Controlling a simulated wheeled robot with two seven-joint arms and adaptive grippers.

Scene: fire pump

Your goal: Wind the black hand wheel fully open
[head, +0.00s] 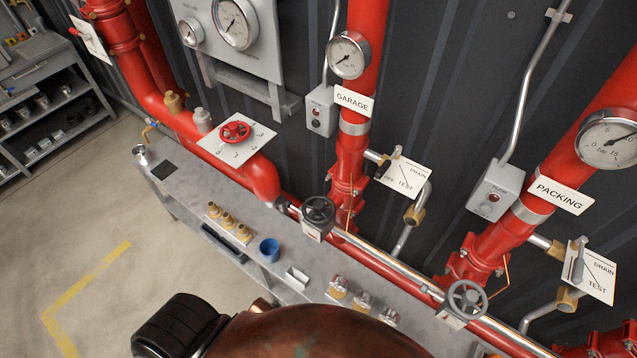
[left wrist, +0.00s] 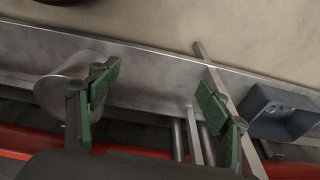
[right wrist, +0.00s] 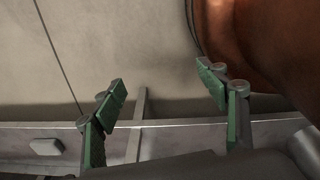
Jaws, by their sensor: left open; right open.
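The black hand wheel (head: 318,210) is in the middle of the head view, on a grey block beside the red GARAGE riser, above the bench. A lighter grey hand wheel (head: 467,297) stands lower right, at the PACKING riser. Neither gripper can be made out in the head view. My left gripper (left wrist: 162,98) is open, with green finger pads apart and nothing between them, over a metal ledge with a pale cylinder. My right gripper (right wrist: 163,92) is open and empty above the floor and a ledge. No hand wheel shows in either wrist view.
A red hand wheel (head: 235,132) is on a white plate at left. The bench (head: 190,205) holds brass fittings (head: 228,221) and a blue cup (head: 269,249). A large copper-coloured rounded body (head: 310,335) fills the bottom centre. Floor at left is clear.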

